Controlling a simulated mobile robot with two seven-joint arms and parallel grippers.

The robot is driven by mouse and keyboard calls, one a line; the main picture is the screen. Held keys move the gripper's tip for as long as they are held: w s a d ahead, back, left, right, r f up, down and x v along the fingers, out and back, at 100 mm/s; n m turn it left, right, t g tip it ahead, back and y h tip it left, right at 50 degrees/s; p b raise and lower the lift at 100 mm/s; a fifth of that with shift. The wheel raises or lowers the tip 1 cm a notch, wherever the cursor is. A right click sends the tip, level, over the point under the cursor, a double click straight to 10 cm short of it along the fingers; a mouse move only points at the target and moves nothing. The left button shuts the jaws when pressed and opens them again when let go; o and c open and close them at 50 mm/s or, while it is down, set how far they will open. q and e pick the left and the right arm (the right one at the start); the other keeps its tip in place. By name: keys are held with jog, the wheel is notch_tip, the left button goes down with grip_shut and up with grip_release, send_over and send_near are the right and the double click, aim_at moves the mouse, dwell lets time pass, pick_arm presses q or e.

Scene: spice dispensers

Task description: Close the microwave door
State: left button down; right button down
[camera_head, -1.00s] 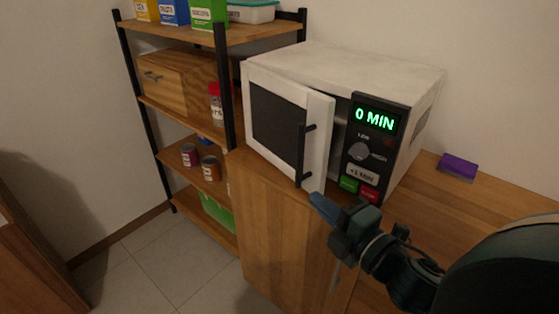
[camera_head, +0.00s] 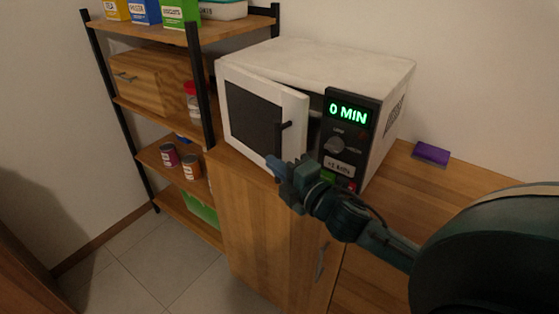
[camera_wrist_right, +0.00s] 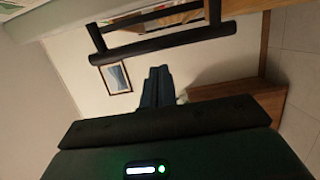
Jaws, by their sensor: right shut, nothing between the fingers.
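The white microwave (camera_head: 320,62) stands on the wooden cabinet. Its door (camera_head: 232,84), with a dark window, is hinged at the left and stands partly open, with a dark gap beside the control panel. The black door handle (camera_head: 283,128) is on the door's right side, its lower part hidden by my gripper. My right gripper (camera_head: 273,164) is shut and empty in front of the door's lower right part. In the right wrist view, the dark handle bar (camera_wrist_right: 165,43) crosses above the gripper fingers (camera_wrist_right: 157,80), seemingly apart from them. My left gripper is not in view.
The control panel (camera_head: 347,138) reads 0 MIN. A shelf rack (camera_head: 206,85) with boxes and cans stands at the left. A purple sponge-like block (camera_head: 431,153) lies on the counter at the right. The floor (camera_head: 150,255) before the shelf is clear.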

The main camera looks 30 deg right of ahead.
jog(key=shift+w+d, duration=0.2)
jog(key=shift+d, duration=0.3)
jog(key=shift+d, duration=0.1)
jog(key=d, duration=0.3)
jog(key=shift+w+d, duration=0.1)
jog(key=shift+d, duration=0.25)
